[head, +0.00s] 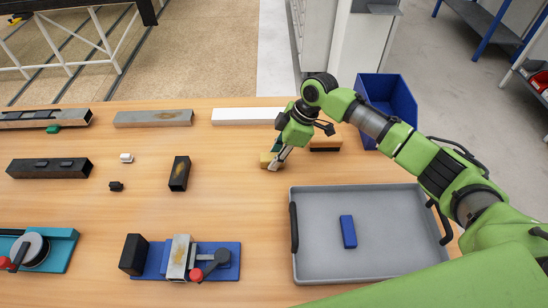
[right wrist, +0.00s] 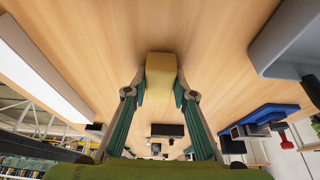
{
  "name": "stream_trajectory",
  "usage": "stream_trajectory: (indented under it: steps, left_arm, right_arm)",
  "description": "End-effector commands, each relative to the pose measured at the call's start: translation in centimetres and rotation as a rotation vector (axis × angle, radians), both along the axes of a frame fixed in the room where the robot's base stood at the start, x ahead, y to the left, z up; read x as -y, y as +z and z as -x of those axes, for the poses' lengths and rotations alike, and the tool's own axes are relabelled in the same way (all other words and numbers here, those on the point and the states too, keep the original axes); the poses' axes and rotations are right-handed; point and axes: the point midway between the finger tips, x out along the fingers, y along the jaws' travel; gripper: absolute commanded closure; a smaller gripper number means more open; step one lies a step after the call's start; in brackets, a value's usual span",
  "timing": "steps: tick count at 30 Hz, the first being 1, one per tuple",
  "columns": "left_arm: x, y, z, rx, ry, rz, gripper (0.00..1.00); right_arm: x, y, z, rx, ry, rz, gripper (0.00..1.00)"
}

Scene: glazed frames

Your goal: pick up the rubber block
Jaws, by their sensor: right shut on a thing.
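A small mustard-yellow block (head: 267,159) lies on the wooden table, left of and behind the grey tray; it seems to be the rubber block, though its material cannot be told. My right gripper (head: 274,164) reaches down to it and is shut on it. In the right wrist view the yellow block (right wrist: 160,75) sits between the two fingertips, close to the tabletop; whether it still touches the table cannot be told. My left gripper is not in view.
The grey tray (head: 306,275) holds a blue block (head: 348,231). A dark tube (head: 179,173) and a blue-based vise (head: 220,262) are left. Table left of the tray is partly clear.

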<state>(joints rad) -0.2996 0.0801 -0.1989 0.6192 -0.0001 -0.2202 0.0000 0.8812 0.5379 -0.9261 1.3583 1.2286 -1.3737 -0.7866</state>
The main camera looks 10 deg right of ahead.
Motion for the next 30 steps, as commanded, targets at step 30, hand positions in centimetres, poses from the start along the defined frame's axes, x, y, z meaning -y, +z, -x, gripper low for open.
stream_trajectory:
  steps: [30]
  left_arm:
    - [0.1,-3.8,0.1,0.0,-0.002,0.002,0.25]
  right_arm:
    - [-5.0,12.2,11.3,0.004,0.003,0.0,0.98]
